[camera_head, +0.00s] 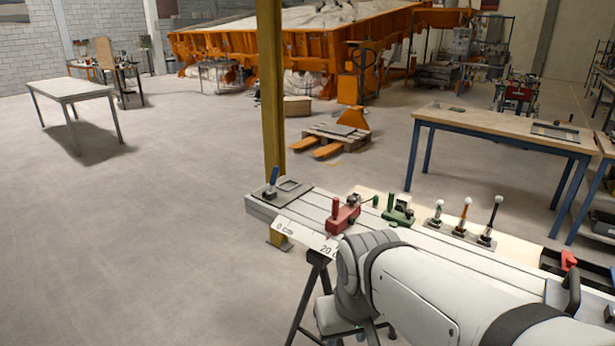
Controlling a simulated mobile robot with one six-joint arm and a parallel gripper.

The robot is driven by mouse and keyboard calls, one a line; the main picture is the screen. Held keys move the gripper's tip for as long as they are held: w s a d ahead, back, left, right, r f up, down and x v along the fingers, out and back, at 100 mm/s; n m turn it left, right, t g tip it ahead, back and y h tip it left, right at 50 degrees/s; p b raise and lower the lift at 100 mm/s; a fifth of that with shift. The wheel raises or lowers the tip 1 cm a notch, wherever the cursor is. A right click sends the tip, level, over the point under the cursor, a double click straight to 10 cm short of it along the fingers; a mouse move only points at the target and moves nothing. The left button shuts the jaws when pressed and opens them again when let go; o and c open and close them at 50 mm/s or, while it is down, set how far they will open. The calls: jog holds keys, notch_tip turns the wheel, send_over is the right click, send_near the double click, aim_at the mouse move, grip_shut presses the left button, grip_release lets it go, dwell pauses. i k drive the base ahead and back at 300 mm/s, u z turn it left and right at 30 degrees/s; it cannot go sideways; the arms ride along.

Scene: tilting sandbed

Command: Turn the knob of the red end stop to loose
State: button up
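The red end stop (342,217) sits on the pale grooved bench rail (312,208), with a red upright post at its left. A green stop (399,212) stands just to the right of the red one. My white arm crosses the lower right, in front of the bench. My gripper cannot be made out in this view.
A scale strip (303,238) runs along the rail's front edge. Several upright levers (465,218) stand right of the green stop. A yellow column (271,90) rises behind the rail's left end. A wooden-topped table (480,123) stands behind right. The floor at left is open.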

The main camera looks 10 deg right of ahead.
aim_at(352, 200)
jog(key=z, duration=0.35)
jog(key=i, duration=1.2)
jog(key=z, duration=0.7)
